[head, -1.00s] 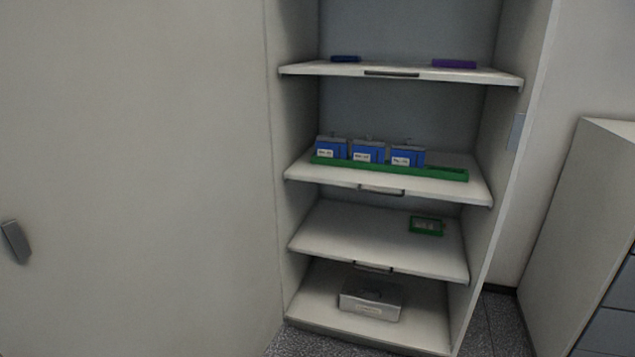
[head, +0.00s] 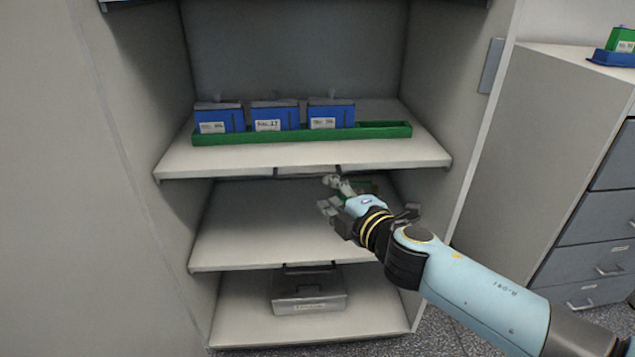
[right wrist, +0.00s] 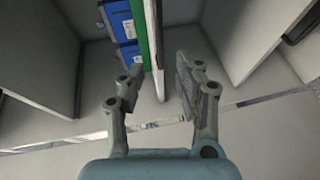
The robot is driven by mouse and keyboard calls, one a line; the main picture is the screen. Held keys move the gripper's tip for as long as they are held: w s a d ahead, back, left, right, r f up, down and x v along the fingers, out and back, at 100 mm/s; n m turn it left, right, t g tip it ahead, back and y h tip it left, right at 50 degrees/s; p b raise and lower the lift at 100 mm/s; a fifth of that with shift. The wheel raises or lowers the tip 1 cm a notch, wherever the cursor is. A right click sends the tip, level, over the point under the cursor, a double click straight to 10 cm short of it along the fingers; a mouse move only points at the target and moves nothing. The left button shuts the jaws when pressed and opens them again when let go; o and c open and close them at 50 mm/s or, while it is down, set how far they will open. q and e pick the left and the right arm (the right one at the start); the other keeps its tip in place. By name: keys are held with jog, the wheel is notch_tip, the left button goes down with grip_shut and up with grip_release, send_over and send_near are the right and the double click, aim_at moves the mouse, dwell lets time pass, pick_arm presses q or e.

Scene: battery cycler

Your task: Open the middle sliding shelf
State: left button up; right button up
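The middle sliding shelf (head: 235,158) is a white board in the open cabinet. It carries a long green tray (head: 385,130) with three blue battery boxes (head: 273,115). A dark bar handle (head: 308,171) sits at its front edge. My right gripper (head: 327,192) is just below and in front of this edge, right of the handle's middle. In the right wrist view its fingers (right wrist: 158,82) are apart and empty, with the shelf edge (right wrist: 157,45) showing beyond and between them. I cannot tell whether they touch the handle. My left gripper is in neither current view.
Below is a lower shelf (head: 240,235) with a green item (head: 366,187) partly hidden by my gripper. A metal box (head: 308,295) stands on the cabinet bottom. The cabinet's right wall (head: 440,95) is close to my arm. A drawer unit (head: 530,130) stands right.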

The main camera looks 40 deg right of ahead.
aim_at(307, 177)
jog(key=x, duration=0.4)
jog(key=shift+w+a, duration=0.3)
jog(key=shift+w, duration=0.05)
jog(key=b+x, duration=0.1)
jog(key=x, duration=0.4)
jog(key=shift+w, duration=0.15)
jog(key=shift+w+d+f, duration=0.1)
jog(key=shift+w, duration=0.25)
jog(key=shift+c, duration=0.2)
grip_shut()
pick_arm(q)
jog(key=shift+s+f, duration=0.4)
jog(key=shift+s, duration=0.15)
jog(key=shift+s, duration=0.1)
